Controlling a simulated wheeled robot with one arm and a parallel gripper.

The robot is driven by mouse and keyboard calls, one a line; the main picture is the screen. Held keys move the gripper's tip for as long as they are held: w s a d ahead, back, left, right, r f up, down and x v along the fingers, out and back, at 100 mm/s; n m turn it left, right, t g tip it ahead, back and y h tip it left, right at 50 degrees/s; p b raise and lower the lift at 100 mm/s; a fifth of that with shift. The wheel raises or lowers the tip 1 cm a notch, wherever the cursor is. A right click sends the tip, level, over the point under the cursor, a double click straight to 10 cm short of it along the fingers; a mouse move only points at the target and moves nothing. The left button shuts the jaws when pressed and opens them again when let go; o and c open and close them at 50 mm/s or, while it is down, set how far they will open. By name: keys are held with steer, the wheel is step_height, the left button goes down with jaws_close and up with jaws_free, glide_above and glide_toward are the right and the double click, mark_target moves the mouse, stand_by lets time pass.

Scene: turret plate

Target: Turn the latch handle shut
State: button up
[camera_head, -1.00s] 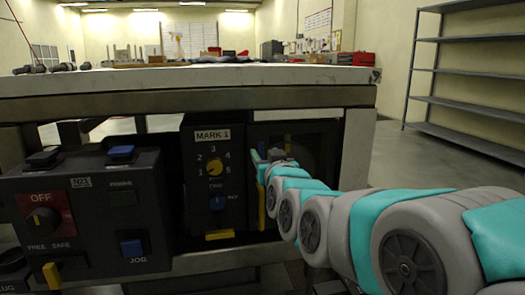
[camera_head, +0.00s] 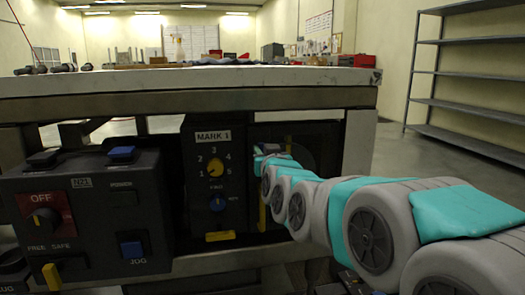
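My arm reaches in from the right to the dark recessed panel (camera_head: 322,135) under the tabletop. My gripper (camera_head: 261,151) is at the left side of this panel, close to its face. It is small and dark there, and I cannot tell whether its fingers are open or shut, or whether they touch anything. A yellow upright strip (camera_head: 262,216) shows just below my gripper, partly behind my arm. I cannot make out for certain which part is the latch handle; my gripper and arm hide much of this panel.
Further left is a control box (camera_head: 85,200) with an OFF switch. The tabletop edge (camera_head: 190,82) runs above my arm.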

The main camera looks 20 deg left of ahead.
jaws_close()
stand_by(0.3)
steer(key=n, duration=0.6)
steer(key=f+n+p, duration=0.1)
steer(key=n, duration=0.4)
steer(key=a+n, duration=0.1)
steer(key=n, duration=0.5)
steer(key=shift+s+a+f+n, duration=0.1)
steer(key=shift+s+f+n, duration=0.1)
steer(key=shift+s+n, duration=0.15)
steer(key=shift+n, duration=0.25)
steer(key=o, duration=0.6)
jaws_free()
steer(key=shift+c, duration=0.2)
